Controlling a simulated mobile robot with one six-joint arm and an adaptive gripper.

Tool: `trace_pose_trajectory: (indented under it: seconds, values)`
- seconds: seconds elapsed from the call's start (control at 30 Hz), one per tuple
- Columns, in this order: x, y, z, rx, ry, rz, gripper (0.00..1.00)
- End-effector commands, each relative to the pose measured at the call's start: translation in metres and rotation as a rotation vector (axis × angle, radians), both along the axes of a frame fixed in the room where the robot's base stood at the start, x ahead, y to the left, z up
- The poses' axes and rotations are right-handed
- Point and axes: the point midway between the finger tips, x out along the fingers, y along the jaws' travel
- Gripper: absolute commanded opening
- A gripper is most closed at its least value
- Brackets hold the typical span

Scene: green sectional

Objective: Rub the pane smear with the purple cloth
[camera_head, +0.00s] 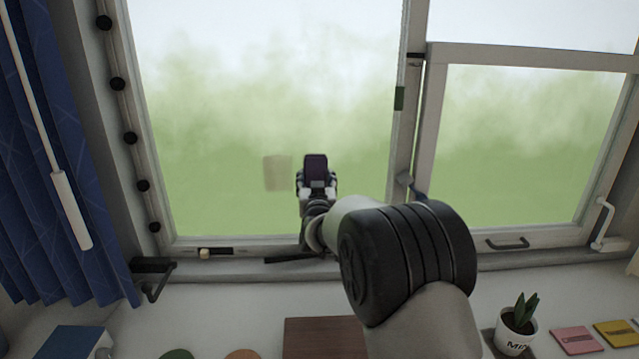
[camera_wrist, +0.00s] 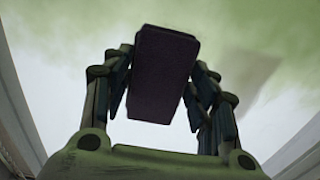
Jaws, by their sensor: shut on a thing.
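My gripper (camera_head: 316,188) is shut on the purple cloth (camera_head: 316,167), a dark folded block held upright in front of the left window pane (camera_head: 260,100). In the wrist view the cloth (camera_wrist: 162,75) sits between the two fingers of my gripper (camera_wrist: 160,90). The smear (camera_head: 277,173) is a brownish, see-through patch low on the pane, just left of the cloth. In the wrist view the smear (camera_wrist: 245,78) shows faintly to the right of the cloth. I cannot tell whether the cloth touches the glass.
A blue curtain (camera_head: 45,150) hangs at the left. The window frame's middle post (camera_head: 405,120) stands right of the pane. A potted plant (camera_head: 516,325), a brown board (camera_head: 325,338) and pink (camera_head: 577,340) and yellow (camera_head: 617,333) pads lie below. The pane around the smear is clear.

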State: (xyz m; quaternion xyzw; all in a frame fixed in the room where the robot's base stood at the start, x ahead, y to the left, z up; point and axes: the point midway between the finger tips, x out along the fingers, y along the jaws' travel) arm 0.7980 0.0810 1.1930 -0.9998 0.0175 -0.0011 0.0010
Motion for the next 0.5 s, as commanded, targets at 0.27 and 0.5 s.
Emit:
trace_pose_trajectory:
  seconds: [0.27,0.5]
  values:
    - [0.000,0.025,0.000,0.000,0.000,0.002,0.34]
    - [0.000,0.031,0.000,-0.001,0.001,0.002,0.34]
